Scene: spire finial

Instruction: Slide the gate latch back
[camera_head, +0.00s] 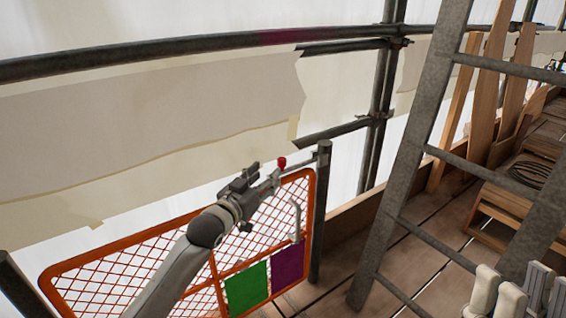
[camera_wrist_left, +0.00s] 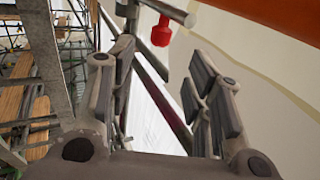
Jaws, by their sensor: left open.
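The gate (camera_head: 180,256) has an orange frame and mesh, with a green panel and a purple panel low on its right side. The gate latch (camera_head: 268,184) is a grey bar with a red knob, at the gate's top right corner by a dark post. My left gripper (camera_head: 250,186) is open beside the latch, to the left of the knob in the head view. In the left wrist view, the red knob (camera_wrist_left: 161,31) hangs from the bar beyond the gap between the open fingers (camera_wrist_left: 160,92). Nothing shows between the fingers.
A grey ladder (camera_head: 417,135) leans to the right of the gate. Scaffold rails (camera_head: 180,46) and pale sheeting run behind it. Planks (camera_head: 490,85) and a coil (camera_head: 536,175) are farther right. Wooden decking lies between post and ladder.

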